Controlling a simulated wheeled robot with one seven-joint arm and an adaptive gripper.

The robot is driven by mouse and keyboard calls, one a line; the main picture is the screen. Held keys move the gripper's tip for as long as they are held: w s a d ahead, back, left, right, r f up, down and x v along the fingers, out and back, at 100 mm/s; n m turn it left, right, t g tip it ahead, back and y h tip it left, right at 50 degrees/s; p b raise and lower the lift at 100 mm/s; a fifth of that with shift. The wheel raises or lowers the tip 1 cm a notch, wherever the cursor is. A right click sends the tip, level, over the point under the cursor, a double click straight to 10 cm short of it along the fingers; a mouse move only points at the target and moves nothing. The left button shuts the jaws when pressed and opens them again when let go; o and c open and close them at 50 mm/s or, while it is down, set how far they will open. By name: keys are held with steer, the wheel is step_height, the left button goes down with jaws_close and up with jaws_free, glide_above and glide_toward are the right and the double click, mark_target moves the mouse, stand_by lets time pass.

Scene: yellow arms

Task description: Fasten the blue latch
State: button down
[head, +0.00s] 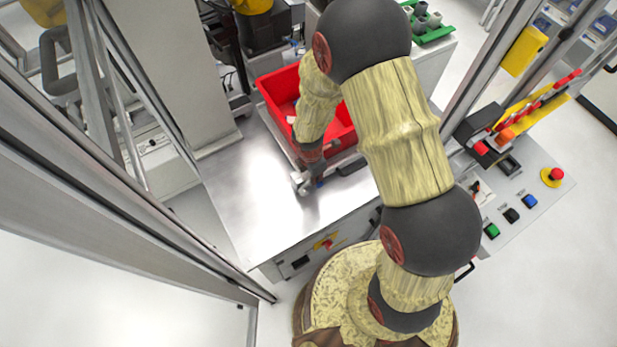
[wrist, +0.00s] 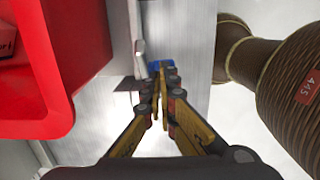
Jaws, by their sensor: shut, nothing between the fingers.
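The blue latch (wrist: 160,65) is a small blue piece in the wrist view, just beyond my gripper's tips, beside a pale metal edge. A bit of blue (head: 319,183) also shows in the head view beside my gripper. My gripper (wrist: 162,93) is shut and empty, its fingers converging close to the latch. I cannot tell if the tips touch it. In the head view my gripper (head: 304,184) is low over the metal tabletop, in front of the red bin. My fingers partly hide the latch, so its position is unclear.
A red bin (head: 275,90) stands on the metal table (head: 240,190) behind my gripper; its wall (wrist: 60,105) is at the left in the wrist view. A button panel (head: 520,205) is at the right. Metal frame posts (head: 150,195) rise at the left. The table's left part is clear.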

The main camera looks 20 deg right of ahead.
steer(key=shift+w+d+f, duration=0.2)
steer(key=shift+d+f, duration=0.45)
steer(key=shift+w+d+f, duration=0.2)
steer(key=shift+d+f, duration=0.4)
steer(key=shift+d, duration=0.1)
steer(key=shift+w+d+f, duration=0.2)
steer(key=shift+d+f, duration=0.45)
steer(key=w+d+r+p, duration=0.2)
steer(key=d+r+p, duration=0.2)
steer(key=d+r, duration=0.3)
steer(key=shift+d+r, duration=0.25)
steer(key=shift+r, duration=0.55)
steer(key=shift+w, duration=0.1)
